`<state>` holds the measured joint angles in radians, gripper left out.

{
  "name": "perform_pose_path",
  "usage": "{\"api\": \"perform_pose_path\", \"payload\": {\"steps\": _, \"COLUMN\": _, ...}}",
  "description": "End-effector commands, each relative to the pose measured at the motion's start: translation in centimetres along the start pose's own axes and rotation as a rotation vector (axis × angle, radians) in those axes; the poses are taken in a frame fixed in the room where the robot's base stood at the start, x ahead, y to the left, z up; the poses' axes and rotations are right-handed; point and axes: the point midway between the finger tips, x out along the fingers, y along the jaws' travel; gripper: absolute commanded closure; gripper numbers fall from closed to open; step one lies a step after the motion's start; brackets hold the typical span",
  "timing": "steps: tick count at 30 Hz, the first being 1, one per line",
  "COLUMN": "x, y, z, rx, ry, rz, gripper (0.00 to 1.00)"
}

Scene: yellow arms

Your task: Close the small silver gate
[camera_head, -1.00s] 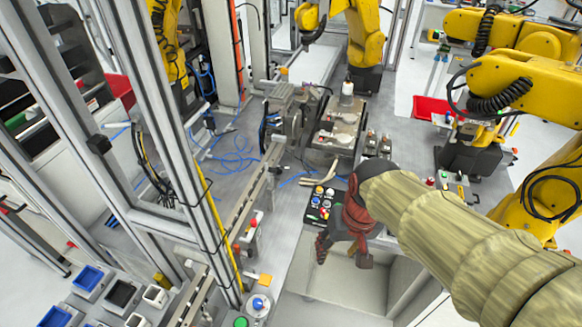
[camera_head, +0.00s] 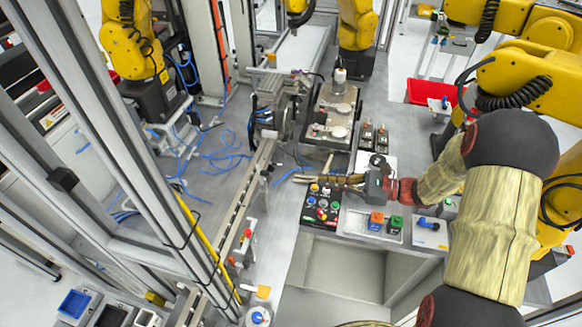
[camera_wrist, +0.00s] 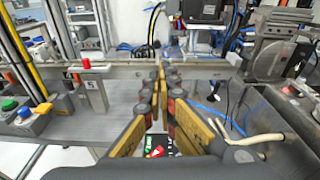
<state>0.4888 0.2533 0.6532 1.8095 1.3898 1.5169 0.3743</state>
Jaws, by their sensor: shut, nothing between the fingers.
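My gripper (camera_head: 308,179) reaches left over the bench from the arm at right. Its fingers are shut and empty, above and behind the button panel (camera_head: 322,203). In the wrist view the gripper fingers (camera_wrist: 163,76) point toward the long silver rail (camera_wrist: 128,72), with no contact that I can make out. That rail (camera_head: 249,178) runs along the bench, left of my gripper in the head view. I cannot clearly pick out a small silver gate; it may be among the metal parts around the rail, and its state cannot be told.
A metal fixture (camera_head: 331,114) stands behind my gripper. Blue cables (camera_head: 228,153) lie left of the rail. Silver posts and a yellow tube (camera_head: 203,238) stand at left. Yellow arms surround the bench.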

Motion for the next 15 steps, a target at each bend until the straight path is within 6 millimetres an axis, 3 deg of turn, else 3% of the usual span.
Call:
{"api": "perform_pose_path", "payload": {"steps": 2, "x": 0.1, "y": -0.2, "z": 1.0, "rx": 0.034, "ry": -0.038, "rz": -0.010, "gripper": 1.00}}
{"api": "perform_pose_path", "payload": {"steps": 7, "x": 1.2, "y": -0.1, "z": 1.1, "rx": 0.050, "ry": -0.041, "rz": -0.003, "gripper": 1.00}}
{"api": "perform_pose_path", "payload": {"steps": 15, "x": 6.2, "y": 0.0, "z": 1.2, "rx": 0.047, "ry": -0.038, "rz": 0.001, "gripper": 1.00}}
